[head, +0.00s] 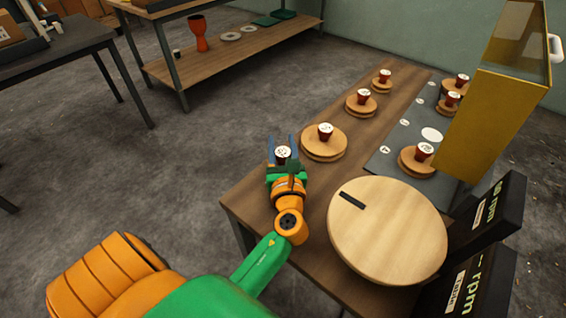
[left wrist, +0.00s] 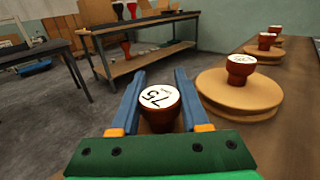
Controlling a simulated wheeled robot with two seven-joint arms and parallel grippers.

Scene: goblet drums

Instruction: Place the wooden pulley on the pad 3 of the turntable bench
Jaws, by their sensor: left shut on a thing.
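My left gripper (head: 283,148) is shut on a dark red knob with a white top (left wrist: 160,98) marked 75. Any wooden disc under this knob is hidden by the gripper. It is at the left edge of the brown bench (head: 262,187), left of a row of wooden pulleys with similar knobs, the nearest being a pulley (head: 324,146). On the grey strip (head: 386,167) at right stand more pulleys, one in front (head: 417,161) and two behind. A bare white circle (head: 432,135) lies between them. Small white number marks run along its left side, too small to read surely. My right gripper is out of view.
A large wooden turntable disc (head: 388,230) with a black bar stands at the bench's front. A yellow box-like cover (head: 490,110) rises beside the strip at right. Black rpm signs (head: 488,215) stand front right. A shelf with a red goblet (head: 200,35) is behind left.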

